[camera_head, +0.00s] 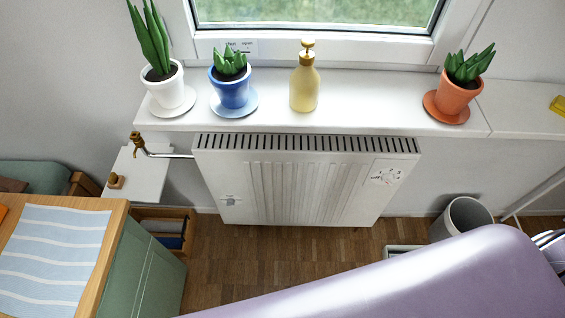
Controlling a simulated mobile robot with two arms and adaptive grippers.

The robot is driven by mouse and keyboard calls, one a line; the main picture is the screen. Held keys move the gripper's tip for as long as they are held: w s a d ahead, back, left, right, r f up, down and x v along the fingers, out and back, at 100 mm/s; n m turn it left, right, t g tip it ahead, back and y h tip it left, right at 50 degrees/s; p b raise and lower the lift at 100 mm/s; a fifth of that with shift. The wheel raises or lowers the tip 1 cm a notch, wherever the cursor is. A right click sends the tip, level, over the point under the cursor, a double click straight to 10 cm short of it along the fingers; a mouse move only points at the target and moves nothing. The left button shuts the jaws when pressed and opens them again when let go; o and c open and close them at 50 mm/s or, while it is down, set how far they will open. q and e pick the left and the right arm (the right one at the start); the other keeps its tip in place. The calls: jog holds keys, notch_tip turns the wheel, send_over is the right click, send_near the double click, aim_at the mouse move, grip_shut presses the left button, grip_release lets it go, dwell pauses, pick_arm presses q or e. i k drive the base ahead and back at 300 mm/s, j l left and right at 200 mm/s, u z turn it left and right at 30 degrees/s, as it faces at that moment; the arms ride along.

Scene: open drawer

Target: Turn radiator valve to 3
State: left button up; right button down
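A white radiator (310,185) hangs on the wall under the window sill. Low on its left front is a small grey knob (231,201) with faint markings above it, too small to read. At the radiator's upper left, a brass fitting (137,143) sits on the end of a metal pipe (170,155). I cannot tell for certain which of the two is the valve, nor read any setting. Neither of my grippers can be made out in this view.
Potted plants and a yellow soap bottle (304,85) stand on the sill (350,108). A small white shelf (140,172) holds a brass knob (116,181). A green cabinet (140,270) stands lower left. A large lilac surface (430,275) blocks the lower right, before a grey bin (465,215).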

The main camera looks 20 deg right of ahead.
aim_at(388, 178)
jog(key=z, duration=1.5)
